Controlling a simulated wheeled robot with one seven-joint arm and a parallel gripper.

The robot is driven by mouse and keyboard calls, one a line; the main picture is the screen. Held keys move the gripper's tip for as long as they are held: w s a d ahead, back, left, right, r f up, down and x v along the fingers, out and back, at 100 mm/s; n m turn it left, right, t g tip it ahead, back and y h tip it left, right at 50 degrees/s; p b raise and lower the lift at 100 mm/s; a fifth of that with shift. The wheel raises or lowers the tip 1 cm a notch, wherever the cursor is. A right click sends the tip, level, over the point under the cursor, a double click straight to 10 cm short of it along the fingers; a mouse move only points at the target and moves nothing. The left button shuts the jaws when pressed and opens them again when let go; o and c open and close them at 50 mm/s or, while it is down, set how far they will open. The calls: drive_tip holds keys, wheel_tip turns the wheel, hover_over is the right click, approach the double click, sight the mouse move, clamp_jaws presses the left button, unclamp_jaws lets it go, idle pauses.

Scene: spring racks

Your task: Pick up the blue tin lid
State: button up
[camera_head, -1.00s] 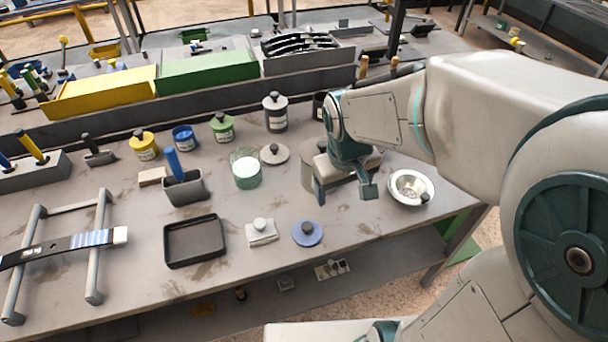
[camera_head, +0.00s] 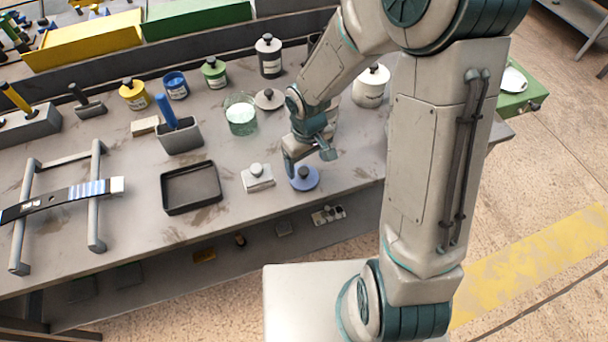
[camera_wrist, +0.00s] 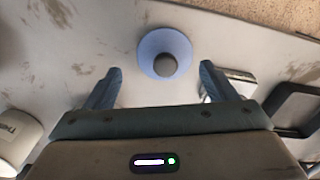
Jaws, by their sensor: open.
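The blue tin lid (camera_head: 303,179) is a flat blue disc with a dark round knob, lying on the grey workbench near its front edge. In the wrist view the lid (camera_wrist: 164,50) lies beyond my fingertips, roughly centred between them. My gripper (camera_head: 309,162) is open and empty, above the bench just behind the lid in the head view. Its two fingers (camera_wrist: 161,75) stand apart in the wrist view and do not touch the lid. In the head view the fingers partly cover the lid's far edge.
A white block with a knob (camera_head: 257,178) sits just left of the lid. A black tray (camera_head: 191,187) lies further left. Behind stand a glass beaker (camera_head: 240,115), a grey lid (camera_head: 268,99) and several jars. Bare bench lies right of the lid.

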sight(303, 170)
drive_tip(key=shift+w+a+f+p, duration=0.1)
drive_tip(key=shift+a+f+p, duration=0.15)
drive_tip(key=shift+f, duration=0.9)
drive_tip(key=shift+w+a+f+p, duration=0.1)
drive_tip(key=shift+a+f, duration=0.15)
drive_tip(key=shift+f, duration=1.5)
drive_tip(key=c, duration=0.7)
